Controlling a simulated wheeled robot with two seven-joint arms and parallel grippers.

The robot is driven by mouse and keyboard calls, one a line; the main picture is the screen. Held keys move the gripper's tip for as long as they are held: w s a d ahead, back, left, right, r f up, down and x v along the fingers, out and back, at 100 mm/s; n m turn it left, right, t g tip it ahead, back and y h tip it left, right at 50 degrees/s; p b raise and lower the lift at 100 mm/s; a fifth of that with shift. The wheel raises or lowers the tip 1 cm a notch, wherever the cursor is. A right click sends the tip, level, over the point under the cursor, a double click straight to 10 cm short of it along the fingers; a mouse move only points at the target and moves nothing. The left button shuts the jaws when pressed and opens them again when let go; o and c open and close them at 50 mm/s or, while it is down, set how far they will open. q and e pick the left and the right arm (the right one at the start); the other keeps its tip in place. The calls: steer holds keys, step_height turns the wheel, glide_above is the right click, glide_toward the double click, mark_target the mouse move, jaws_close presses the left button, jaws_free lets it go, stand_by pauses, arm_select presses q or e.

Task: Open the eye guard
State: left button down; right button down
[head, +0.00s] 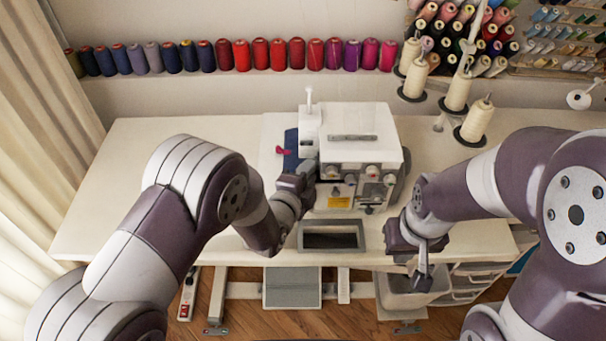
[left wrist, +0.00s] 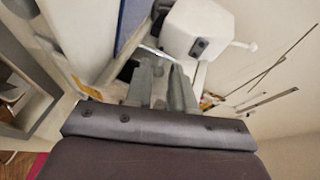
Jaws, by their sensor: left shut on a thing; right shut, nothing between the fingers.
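The white overlock sewing machine (head: 380,150) stands on the table, with thread dials on its front. My left gripper (head: 309,172) is at the machine's left front side. In the left wrist view its two fingers (left wrist: 162,88) are close together at the machine, shut on a small part there. The eye guard cannot be made out clearly; the fingers and hand hide most of that spot. The machine's white head part (left wrist: 198,28) shows just beyond the fingers. My right gripper (head: 421,274) is shut and empty, pointing down in front of the table's front edge.
A blue cloth piece (head: 291,150) is on the machine's left. The table's left part (head: 110,215) is clear. A bin (head: 410,297) sits below the right gripper.

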arm_select(q)
steer(key=shift+s+f, duration=0.25)
steer(key=shift+f, duration=0.2)
steer(key=c, duration=1.1)
jaws_free()
steer(key=shift+r, duration=0.1)
steer(key=shift+w+r, duration=0.1)
steer(key=shift+w, duration=0.05)
steer(key=v, duration=1.2)
steer(key=shift+s+a+r, duration=0.15)
steer(key=shift+s, duration=0.15)
